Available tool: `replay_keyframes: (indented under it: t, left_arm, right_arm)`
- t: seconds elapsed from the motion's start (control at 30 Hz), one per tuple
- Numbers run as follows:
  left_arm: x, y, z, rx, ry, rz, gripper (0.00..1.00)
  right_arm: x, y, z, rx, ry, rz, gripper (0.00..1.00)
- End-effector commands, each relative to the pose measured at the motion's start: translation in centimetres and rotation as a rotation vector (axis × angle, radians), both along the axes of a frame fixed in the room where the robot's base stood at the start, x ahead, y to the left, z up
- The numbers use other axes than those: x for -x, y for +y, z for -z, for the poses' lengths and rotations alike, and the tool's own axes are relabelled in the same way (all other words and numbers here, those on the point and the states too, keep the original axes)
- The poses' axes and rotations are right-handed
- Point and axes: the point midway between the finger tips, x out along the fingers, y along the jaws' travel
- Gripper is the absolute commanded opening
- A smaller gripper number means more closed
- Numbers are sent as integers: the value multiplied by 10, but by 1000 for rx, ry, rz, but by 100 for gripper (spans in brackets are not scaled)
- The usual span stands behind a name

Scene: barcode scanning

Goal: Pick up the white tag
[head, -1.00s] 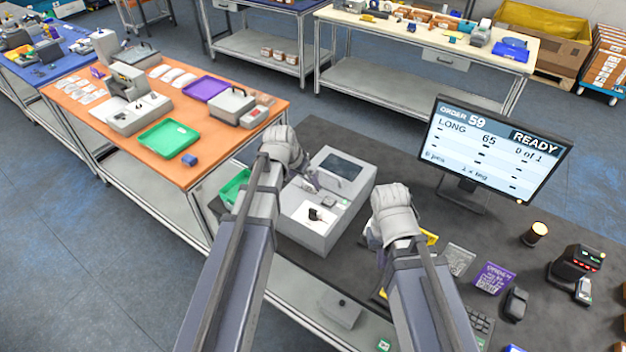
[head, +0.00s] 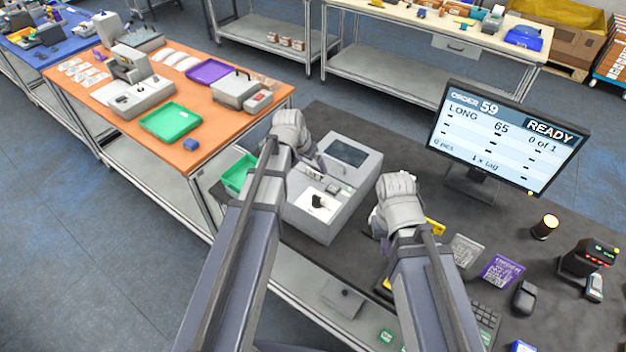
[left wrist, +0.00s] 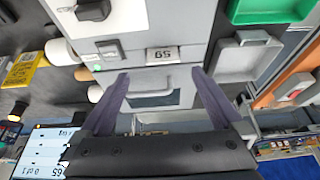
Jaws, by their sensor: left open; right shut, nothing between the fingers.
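A small white tag (left wrist: 165,54) with dark digits lies on the grey machine (left wrist: 185,20) in the left wrist view. My left gripper (left wrist: 160,76) is open and empty, its two dark fingers pointing toward the tag, which appears just beyond and between the tips. I cannot tell the exact gap. In the head view the left gripper (head: 314,163) is over the left part of the grey machine (head: 325,228), and the tag is hard to make out there. My right gripper (head: 385,225) is to the right of the machine, its fingers mostly hidden behind its own arm.
A monitor (head: 508,135) reading READY stands at the back right. A green tray (head: 237,175) is left of the machine. A purple packet (head: 500,271), a black mouse (head: 524,297) and a scanner (head: 586,260) lie to the right. The dark mat behind the machine is clear.

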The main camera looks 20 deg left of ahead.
Motion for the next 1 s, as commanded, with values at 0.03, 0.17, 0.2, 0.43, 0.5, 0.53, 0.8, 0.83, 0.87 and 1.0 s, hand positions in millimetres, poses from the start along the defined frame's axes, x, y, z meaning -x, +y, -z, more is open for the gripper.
replay_keyframes:
  t: [0.03, 0.17, 0.2, 0.43, 0.5, 0.53, 0.8, 0.83, 0.87, 1.0]
  left_arm:
    - [-2, 1, 8, 0, 0, 0, 100]
    - [-7, 2, 24, 0, 0, 0, 100]
    - [-9, 2, 29, 0, 0, 0, 100]
    - [-17, -1, 46, 0, 0, 0, 100]
    - [-17, -1, 46, 0, 0, 0, 100]
    - [-17, -1, 45, 0, 0, 0, 100]
    - [-16, -1, 44, 0, 0, 0, 84]
    - [-16, -1, 44, 0, 0, 0, 81]
    - [-16, -1, 44, 0, 0, 0, 78]
    - [-16, -1, 44, 0, 0, 0, 62]
  right_arm:
    - [0, 0, 8, 0, 0, -1, 0]
    - [0, 0, 24, 1, 0, -4, 0]
    - [0, 0, 29, 1, 0, -5, 0]
    - [0, 0, 46, 2, 0, -9, 0]
    - [0, 0, 46, 2, 0, -9, 0]
    - [0, 0, 45, 2, 0, -9, 0]
    - [0, 0, 44, 2, 0, -9, 0]
    - [0, 0, 44, 2, 0, -9, 0]
    - [0, 0, 44, 2, 0, -9, 0]
    - [0, 0, 44, 2, 0, -9, 0]
